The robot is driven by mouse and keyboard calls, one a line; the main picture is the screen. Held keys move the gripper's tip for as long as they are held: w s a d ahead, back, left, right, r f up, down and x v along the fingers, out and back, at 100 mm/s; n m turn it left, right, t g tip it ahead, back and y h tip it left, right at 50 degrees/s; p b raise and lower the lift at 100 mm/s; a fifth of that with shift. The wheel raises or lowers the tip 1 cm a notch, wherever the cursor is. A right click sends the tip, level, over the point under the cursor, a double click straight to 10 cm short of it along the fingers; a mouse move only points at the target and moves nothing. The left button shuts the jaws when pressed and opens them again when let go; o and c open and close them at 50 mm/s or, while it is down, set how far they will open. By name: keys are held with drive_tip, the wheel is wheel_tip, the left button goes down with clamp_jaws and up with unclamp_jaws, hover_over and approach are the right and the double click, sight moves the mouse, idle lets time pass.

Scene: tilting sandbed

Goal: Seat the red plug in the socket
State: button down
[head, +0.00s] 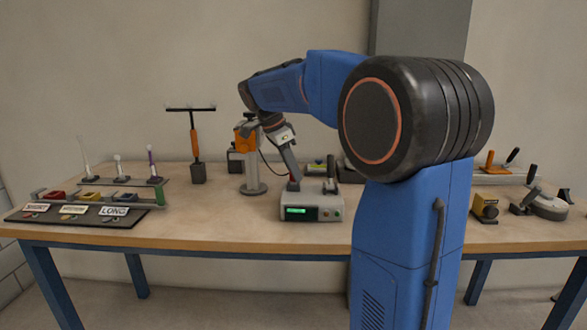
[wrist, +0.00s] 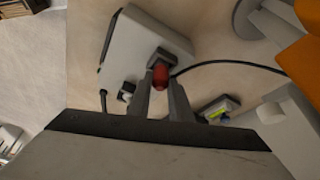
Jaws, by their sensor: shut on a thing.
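The red plug (wrist: 160,76) is between the fingers of my gripper (wrist: 162,88), which is shut on it. In the head view my gripper (head: 295,178) points down at the top of a light grey box (head: 300,211), with a little red of the plug (head: 293,186) at its tip. The box has a lit green display on its front. In the wrist view a dark square block (wrist: 161,60), which looks like the socket, is on the grey box right at the plug's end. I cannot tell how deep the plug sits in it.
A black cable (wrist: 225,65) runs from the dark block to the right. An orange device on a grey stand (head: 251,180) is just left of the box. A tray with labelled cards (head: 75,215) lies at the far left. The table's front middle-left is clear.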

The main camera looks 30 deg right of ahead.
drive_tip(key=c, duration=1.5)
unclamp_jaws()
drive_tip(key=shift+c, duration=0.2)
drive_tip(key=v, duration=1.7)
drive_tip(key=shift+r, duration=0.2)
drive_tip(key=s+a+f+n+t+y, duration=0.1)
drive_tip(key=s+a+f+n+t, duration=0.1)
drive_tip(key=s+f+n, duration=0.4)
drive_tip(key=s+a+f+n+t+y, duration=0.1)
drive_tip(key=s+a+f+n, duration=0.3)
drive_tip(key=s+f, duration=1.1)
drive_tip(key=s+a+f+n+t+y, duration=0.2)
drive_tip(key=s+a+f+n, duration=0.1)
drive_tip(key=s+f+n, duration=0.7)
drive_tip(key=shift+s+a+f+t, duration=0.2)
drive_tip(key=shift+f+t, duration=0.1)
drive_tip(key=shift+f, duration=0.4)
